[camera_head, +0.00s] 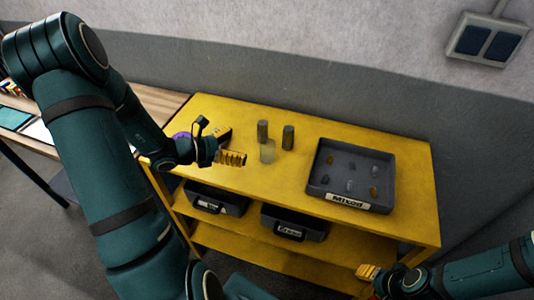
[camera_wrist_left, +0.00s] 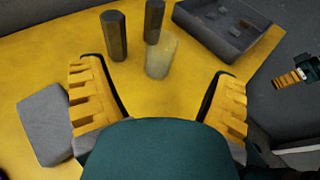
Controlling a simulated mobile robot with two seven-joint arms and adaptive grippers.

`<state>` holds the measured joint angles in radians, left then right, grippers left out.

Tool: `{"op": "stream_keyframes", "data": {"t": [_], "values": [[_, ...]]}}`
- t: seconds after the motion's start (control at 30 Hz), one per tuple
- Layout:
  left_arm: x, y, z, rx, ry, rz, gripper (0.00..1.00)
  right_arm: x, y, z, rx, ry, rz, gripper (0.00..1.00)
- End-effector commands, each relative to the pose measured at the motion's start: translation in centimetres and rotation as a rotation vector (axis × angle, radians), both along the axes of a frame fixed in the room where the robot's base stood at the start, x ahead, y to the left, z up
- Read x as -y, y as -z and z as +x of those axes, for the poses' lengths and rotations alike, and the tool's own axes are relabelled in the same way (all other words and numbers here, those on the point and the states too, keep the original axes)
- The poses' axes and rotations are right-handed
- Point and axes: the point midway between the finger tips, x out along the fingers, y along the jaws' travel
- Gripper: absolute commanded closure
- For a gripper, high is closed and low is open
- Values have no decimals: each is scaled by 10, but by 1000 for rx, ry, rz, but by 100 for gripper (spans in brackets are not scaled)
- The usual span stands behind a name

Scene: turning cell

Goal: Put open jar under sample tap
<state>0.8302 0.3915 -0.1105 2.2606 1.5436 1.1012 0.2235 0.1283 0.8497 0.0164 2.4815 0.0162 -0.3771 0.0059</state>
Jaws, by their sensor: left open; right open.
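A pale, translucent jar (camera_head: 267,151) stands upright on the yellow table (camera_head: 225,115). In the left wrist view the jar (camera_wrist_left: 161,56) is ahead of and between the open fingers, apart from both. Its top is too small to make out clearly. My left gripper (camera_head: 232,157) is open and empty, just left of the jar in the head view. My right gripper (camera_head: 368,271) is open and empty, low at the table's front right; it also shows in the left wrist view (camera_wrist_left: 291,78). I cannot make out a sample tap in either view.
Two dark grey prism-shaped posts (camera_head: 262,131) (camera_head: 288,137) stand close behind the jar. A grey tray (camera_head: 332,197) labelled "Mixed" holds several small pieces at right. A grey block (camera_wrist_left: 45,123) lies by the left finger. Labelled bins (camera_head: 293,222) sit on the shelf below.

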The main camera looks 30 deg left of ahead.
Motion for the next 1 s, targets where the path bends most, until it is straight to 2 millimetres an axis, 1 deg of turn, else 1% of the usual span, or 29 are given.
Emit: {"op": "stream_keyframes", "data": {"t": [0.03, 0.2, 0.47, 0.63, 0.8, 1.0], "values": [[6, 4, 9, 1, 4, -1, 13, 0, 1, 0, 0, 0, 0, 53], [19, 12, 31, 1, 4, 0, 13, 0, 3, 0, 0, 0, -1, 53], [29, 18, 44, 1, 5, 1, 13, 0, 4, 0, 0, 0, -1, 53], [44, 28, 62, 0, 5, 0, 13, 0, 5, 0, -1, 0, -1, 53], [53, 33, 77, 1, 5, 3, 13, 0, 6, -1, -2, -1, -1, 53], [54, 34, 80, 1, 2, 4, 13, 0, 5, -1, -2, -1, -1, 53]]}}
